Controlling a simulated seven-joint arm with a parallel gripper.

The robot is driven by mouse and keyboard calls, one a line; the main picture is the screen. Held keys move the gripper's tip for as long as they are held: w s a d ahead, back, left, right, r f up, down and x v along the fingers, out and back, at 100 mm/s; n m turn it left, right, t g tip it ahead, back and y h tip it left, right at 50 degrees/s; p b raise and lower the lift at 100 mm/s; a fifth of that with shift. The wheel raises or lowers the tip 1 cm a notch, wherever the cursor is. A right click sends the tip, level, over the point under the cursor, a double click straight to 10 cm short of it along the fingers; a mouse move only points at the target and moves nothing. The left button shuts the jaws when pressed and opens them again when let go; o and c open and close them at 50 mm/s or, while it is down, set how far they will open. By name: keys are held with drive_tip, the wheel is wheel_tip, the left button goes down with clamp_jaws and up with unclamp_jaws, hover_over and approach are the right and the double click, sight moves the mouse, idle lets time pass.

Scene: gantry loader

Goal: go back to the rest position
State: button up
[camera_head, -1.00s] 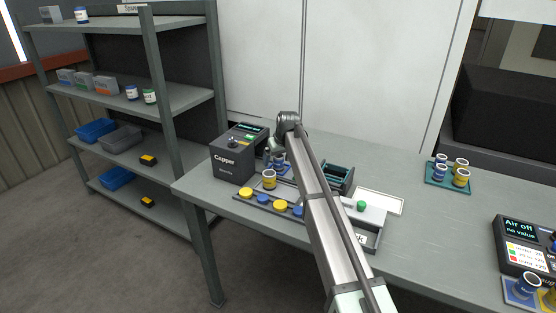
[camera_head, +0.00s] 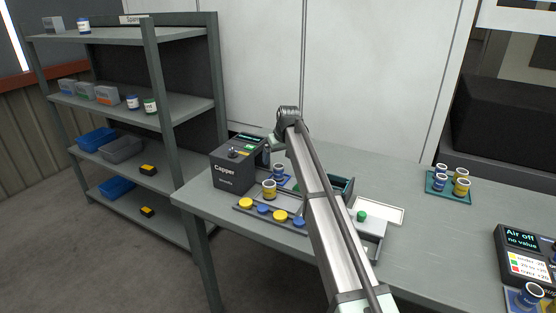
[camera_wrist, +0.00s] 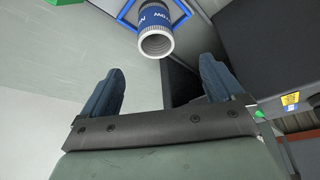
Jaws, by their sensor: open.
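My arm reaches out across the bench, with its wrist beside the grey Capper machine (camera_head: 233,170). In the wrist view my gripper (camera_wrist: 162,85) is open, its two dark blue fingers spread wide with nothing between them. A jar with a white threaded neck and blue label (camera_wrist: 156,38) stands beyond the fingertips, apart from them, on a blue-edged square. In the head view a blue jar (camera_head: 278,173) stands right of the Capper, and a yellow jar (camera_head: 269,189) stands in front of it. The fingers are hard to make out there.
A rack of yellow and blue caps (camera_head: 280,216) lies along the bench's front edge. A grey box with a green button (camera_head: 362,216) stands right of my arm. A teal tray (camera_head: 430,187) holds several jars. The display unit (camera_head: 522,245) is at far right. Shelving (camera_head: 160,90) stands left.

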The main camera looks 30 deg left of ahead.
wheel_tip(320, 180, up, 3)
drive_tip(key=shift+f, duration=0.15)
idle(0.3)
idle(0.5)
